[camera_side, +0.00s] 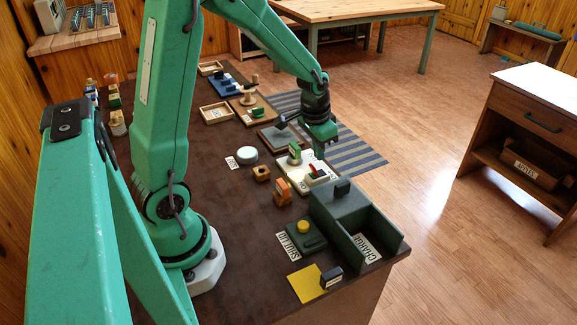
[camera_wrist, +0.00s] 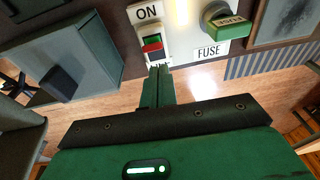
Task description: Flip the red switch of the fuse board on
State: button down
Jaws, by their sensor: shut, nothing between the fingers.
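In the side view my gripper (camera_side: 320,150) hangs over the board's far side. I cannot tell whether the tips touch the switch.
A grey-green box (camera_side: 335,200) labelled CHANGE stands close to the board. A green block with a yellow button (camera_side: 303,227), orange wooden pieces (camera_side: 282,190) and a white round disc (camera_side: 247,155) are nearby. A dark plate (camera_side: 278,138) lies beyond. Floor shows past the table edge.

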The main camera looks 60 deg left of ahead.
jog(key=shift+w, duration=0.1)
jog(key=shift+w+r, duration=0.35)
jog(key=shift+w, duration=0.4)
jog(key=shift+w+r, duration=0.3)
jog(key=shift+w, duration=0.4)
jog(key=s+r, duration=0.6)
jog(key=r, duration=0.1)
jog(key=shift+s+r, duration=0.2)
jog(key=shift+r, duration=0.1)
jog(key=s+d+r+t, duration=0.1)
jog(key=s+d+r, duration=0.2)
jog(key=s, duration=0.3)
jog(key=s+d+r+t, duration=0.2)
jog(key=s+d+r, duration=0.2)
jog(key=s+d, duration=0.2)
jog(key=shift+s+t, duration=0.3)
jog(key=shift+s, duration=0.1)
